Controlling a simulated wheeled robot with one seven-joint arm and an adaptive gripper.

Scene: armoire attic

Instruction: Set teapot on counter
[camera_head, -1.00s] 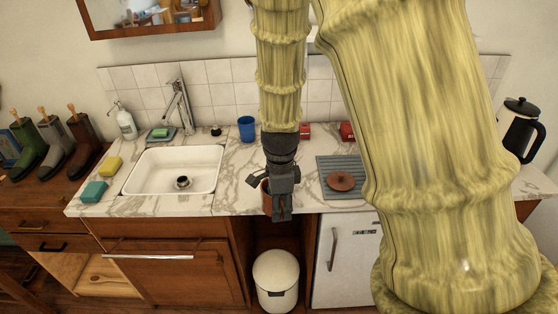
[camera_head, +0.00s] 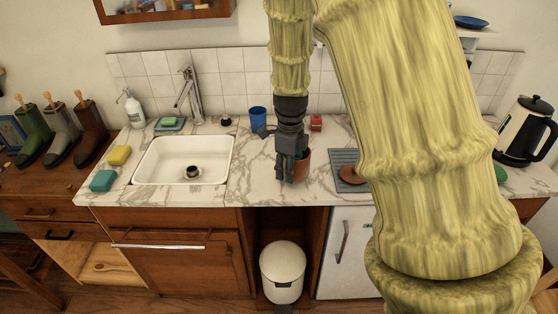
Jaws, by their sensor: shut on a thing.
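A red-brown vessel, which I take as the teapot (camera_head: 303,167), shows partly behind my gripper (camera_head: 287,172) over the marble counter (camera_head: 255,180). My gripper points down and is shut on it, with the fingers at its left side. The gripper hides much of the vessel, and I cannot see a spout. I cannot tell whether its base touches the counter. A brown round lid (camera_head: 353,175) lies on a grey ribbed mat (camera_head: 340,158) to the right, partly hidden by my arm.
A kettle (camera_head: 523,130) stands at the far right. Counter between sink and gripper is clear.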

